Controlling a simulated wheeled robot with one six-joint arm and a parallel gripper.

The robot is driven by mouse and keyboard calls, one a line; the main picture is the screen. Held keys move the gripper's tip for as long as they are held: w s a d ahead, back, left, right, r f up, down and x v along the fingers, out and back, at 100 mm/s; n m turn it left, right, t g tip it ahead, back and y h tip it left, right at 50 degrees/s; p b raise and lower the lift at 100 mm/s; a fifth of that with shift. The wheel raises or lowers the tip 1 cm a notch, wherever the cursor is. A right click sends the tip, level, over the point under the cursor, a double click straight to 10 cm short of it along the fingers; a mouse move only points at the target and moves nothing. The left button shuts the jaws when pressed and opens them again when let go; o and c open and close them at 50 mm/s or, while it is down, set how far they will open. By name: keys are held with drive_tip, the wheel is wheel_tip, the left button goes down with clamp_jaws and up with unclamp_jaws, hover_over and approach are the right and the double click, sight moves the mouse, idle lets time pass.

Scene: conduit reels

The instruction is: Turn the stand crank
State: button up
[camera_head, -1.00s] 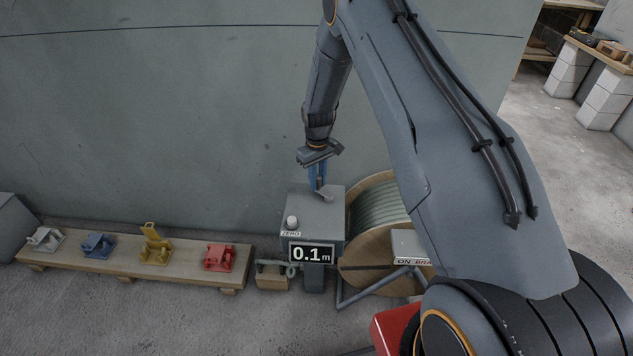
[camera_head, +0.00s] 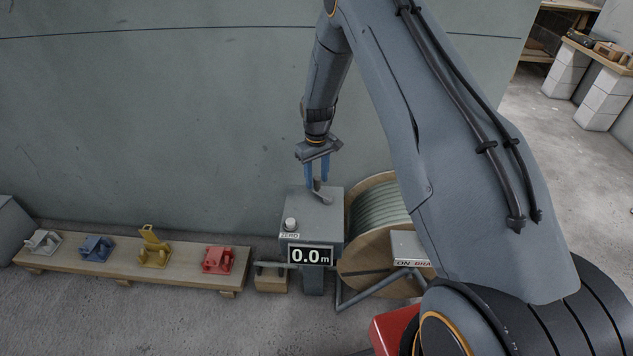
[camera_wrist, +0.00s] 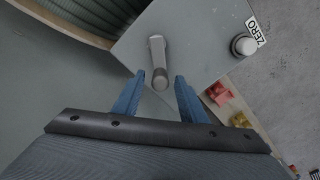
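The stand crank (camera_head: 324,196) is a short grey arm with an upright cylindrical grip on top of a grey box (camera_head: 331,226). In the wrist view the crank (camera_wrist: 157,54) points toward my gripper, its rounded grip at the near end. My gripper (camera_head: 318,183) points down over the crank. Its two blue fingers (camera_wrist: 157,82) are open, one on each side of the crank's grip, with visible gaps. I cannot tell how far down the grip the fingertips reach. The box's display (camera_head: 311,256) reads 0.0 m.
A wooden reel (camera_head: 377,210) wound with pale green conduit stands right of the box. A white ZERO button (camera_head: 290,223) sits on the box. A low bench (camera_head: 189,268) at left holds grey, blue, yellow and red fixtures. A wall stands close behind.

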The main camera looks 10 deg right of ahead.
wheel_tip(320, 180, up, 6)
drive_tip(key=shift+f, duration=0.1)
idle(0.5)
drive_tip(key=s+r+m+p, duration=0.2)
drive_tip(key=s+r+p, duration=0.1)
drive_tip(key=s+r, duration=1.35)
drive_tip(key=s+r+m+p, duration=0.1)
drive_tip(key=s+r, duration=0.2)
drive_tip(key=s, duration=0.7)
drive_tip(key=s+r+m+p, duration=0.1)
drive_tip(key=s+r, duration=0.3)
drive_tip(key=s, duration=0.6)
drive_tip(key=shift+r+p, duration=0.2)
drive_tip(key=shift+p, duration=0.2)
